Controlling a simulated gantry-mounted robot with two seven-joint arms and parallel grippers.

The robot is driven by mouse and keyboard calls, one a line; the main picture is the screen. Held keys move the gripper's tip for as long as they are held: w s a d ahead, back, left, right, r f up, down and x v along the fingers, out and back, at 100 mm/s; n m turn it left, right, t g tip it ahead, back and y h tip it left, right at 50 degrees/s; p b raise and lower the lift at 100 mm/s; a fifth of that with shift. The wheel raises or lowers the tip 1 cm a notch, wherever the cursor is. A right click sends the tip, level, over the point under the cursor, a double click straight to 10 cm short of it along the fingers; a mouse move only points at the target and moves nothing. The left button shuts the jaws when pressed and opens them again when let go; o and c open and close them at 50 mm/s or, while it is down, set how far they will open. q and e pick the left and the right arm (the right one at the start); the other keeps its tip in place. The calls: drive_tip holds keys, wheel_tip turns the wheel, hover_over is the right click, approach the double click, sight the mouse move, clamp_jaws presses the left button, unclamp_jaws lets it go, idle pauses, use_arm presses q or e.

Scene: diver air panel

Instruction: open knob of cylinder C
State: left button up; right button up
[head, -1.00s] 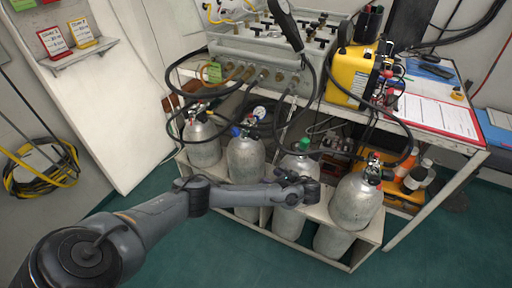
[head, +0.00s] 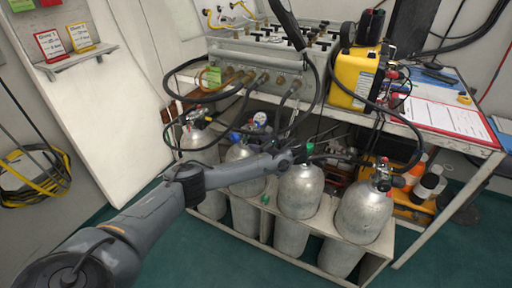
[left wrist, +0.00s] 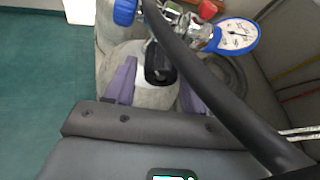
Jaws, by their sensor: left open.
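Several grey cylinders stand in a rack under the bench. In the head view, one has a blue knob (head: 235,137), one a green knob (head: 308,147) and the right one a red knob (head: 383,161). I cannot read which is cylinder C. A blue knob (left wrist: 125,11) shows beyond. My right gripper is out of view.
Black hoses (head: 316,85) loop down from the grey panel (head: 270,62) to the cylinders. One dark hose (left wrist: 205,80) crosses the left wrist view close by. A yellow case (head: 354,77) stands on the bench. The green floor in front is clear.

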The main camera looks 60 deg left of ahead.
use_arm(q)
drive_tip(key=shift+b+x, duration=0.5)
drive_tip(key=shift+x, duration=0.85)
